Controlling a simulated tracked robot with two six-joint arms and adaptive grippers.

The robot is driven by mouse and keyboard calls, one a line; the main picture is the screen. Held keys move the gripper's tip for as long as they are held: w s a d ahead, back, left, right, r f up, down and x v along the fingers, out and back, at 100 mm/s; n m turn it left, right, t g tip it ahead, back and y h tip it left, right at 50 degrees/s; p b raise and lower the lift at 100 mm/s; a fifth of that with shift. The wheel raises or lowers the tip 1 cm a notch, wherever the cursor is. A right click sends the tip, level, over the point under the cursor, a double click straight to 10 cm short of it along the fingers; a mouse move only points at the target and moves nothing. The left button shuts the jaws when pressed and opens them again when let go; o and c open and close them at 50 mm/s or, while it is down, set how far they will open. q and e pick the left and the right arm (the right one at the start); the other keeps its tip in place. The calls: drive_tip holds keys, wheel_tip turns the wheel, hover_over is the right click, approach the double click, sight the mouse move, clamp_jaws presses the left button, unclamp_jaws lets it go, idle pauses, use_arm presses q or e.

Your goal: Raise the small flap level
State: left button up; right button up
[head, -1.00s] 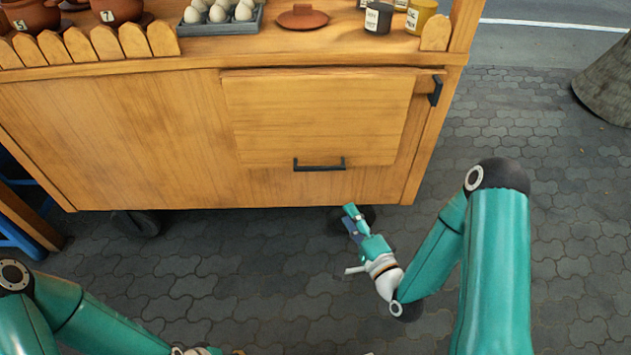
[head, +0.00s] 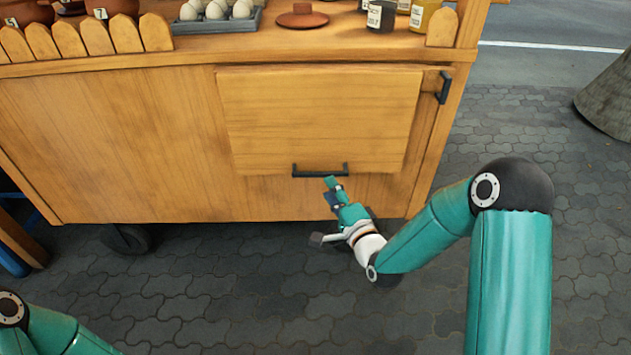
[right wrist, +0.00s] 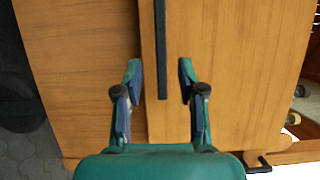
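The small flap (head: 318,118) is a wooden panel hanging down against the front of the cart, with a black bar handle (head: 320,171) near its lower edge. In the right wrist view the handle (right wrist: 161,50) runs down between the fingers' line, just ahead of the fingertips. My right gripper (head: 331,189) is just below the handle, near the flap's lower edge. In the right wrist view the gripper (right wrist: 158,75) is open, its two fingers spread apart with nothing clasped. My left gripper is outside the head view; only part of my left arm shows at lower left.
The cart top (head: 350,45) holds an egg tray (head: 218,20), a clay lid (head: 302,16) and jars (head: 381,15). A black bracket (head: 445,87) is at the cart's right edge. A wheel (head: 125,237) stands below. The paving (head: 220,300) in front is clear.

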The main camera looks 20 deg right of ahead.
sight(321, 176)
drive_tip(key=w, duration=0.5)
drive_tip(key=shift+w+a+b, duration=0.35)
drive_tip(key=shift+w+b, duration=0.05)
drive_tip(key=shift+c, duration=0.3)
clamp_jaws()
